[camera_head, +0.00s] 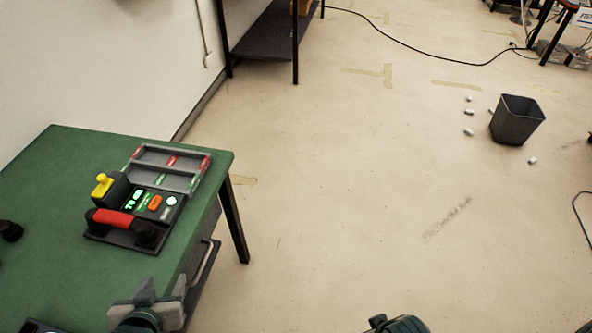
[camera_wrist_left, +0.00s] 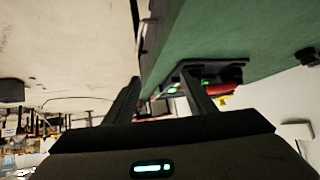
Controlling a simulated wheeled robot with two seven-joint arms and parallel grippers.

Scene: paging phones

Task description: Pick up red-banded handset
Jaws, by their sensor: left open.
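The red-banded handset (camera_head: 118,220) has black ends and a red middle. It lies across the front of a dark phone base (camera_head: 125,242) on the green table (camera_head: 60,180). In the left wrist view the red band (camera_wrist_left: 223,87) shows small beyond one finger, partly hidden. My left gripper (camera_head: 163,290) is open and empty at the table's near right edge, apart from the handset and nearer to me. Its two fingers (camera_wrist_left: 160,88) show spread in the left wrist view. My right gripper is not clearly visible; only part of my arm shows at the bottom edge.
Another black object (camera_head: 10,231) sits at the table's left. A waste bin (camera_head: 516,120) stands on open floor at the right.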

